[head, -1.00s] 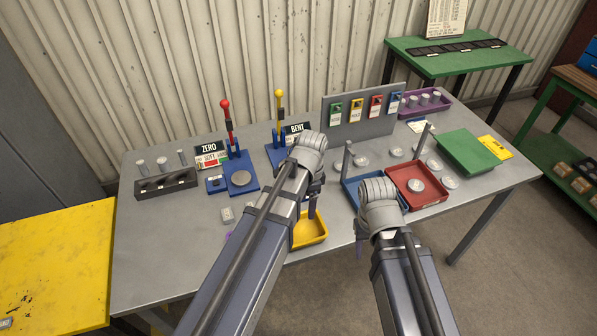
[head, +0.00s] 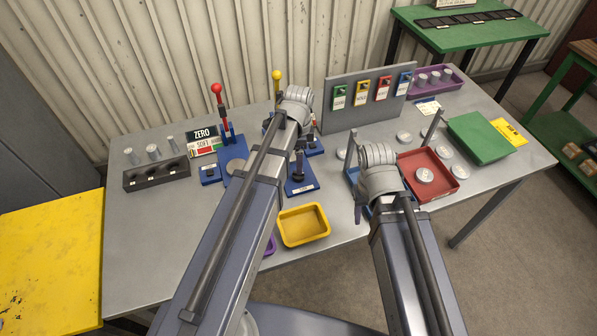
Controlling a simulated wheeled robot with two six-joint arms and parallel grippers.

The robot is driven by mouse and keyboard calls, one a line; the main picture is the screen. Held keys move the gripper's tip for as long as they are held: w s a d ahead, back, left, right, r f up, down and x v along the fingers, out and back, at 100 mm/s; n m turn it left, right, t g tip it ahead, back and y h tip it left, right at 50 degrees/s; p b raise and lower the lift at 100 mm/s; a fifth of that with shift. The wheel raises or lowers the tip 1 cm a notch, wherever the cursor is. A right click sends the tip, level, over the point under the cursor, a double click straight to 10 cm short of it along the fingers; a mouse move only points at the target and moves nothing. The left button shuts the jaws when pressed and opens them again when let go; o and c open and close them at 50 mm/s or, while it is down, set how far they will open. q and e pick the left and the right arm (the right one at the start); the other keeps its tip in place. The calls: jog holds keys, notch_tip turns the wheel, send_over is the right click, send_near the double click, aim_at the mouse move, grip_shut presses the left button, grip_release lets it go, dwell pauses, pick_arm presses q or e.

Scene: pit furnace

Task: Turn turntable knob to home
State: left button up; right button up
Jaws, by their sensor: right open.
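I cannot clearly make out a turntable knob. A blue base (head: 302,186) with a white label at its front edge stands mid-table, partly behind my left arm. A dark upright piece above it may be part of that fixture or of my left gripper. To its left, a blue base with a round grey disc (head: 236,168) has a red-topped lever (head: 217,90); a yellow-topped lever (head: 277,76) stands behind my left wrist. My left gripper's fingers are not clear. My right gripper (head: 359,207), open, is mostly hidden below its wrist, over the blue tray's area.
A yellow bin (head: 303,224) sits at the front between my arms. A red tray (head: 433,165) with a metal disc lies right of my right wrist. A grey panel (head: 368,101) with coloured tags stands behind. A dark block with cylinders (head: 157,172) sits at left.

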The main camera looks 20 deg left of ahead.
pick_arm(q)
notch_tip(320, 180, down, 7)
jog(key=b, duration=0.6)
pick_arm(e)
notch_tip(320, 180, down, 7)
pick_arm(q)
grip_shut()
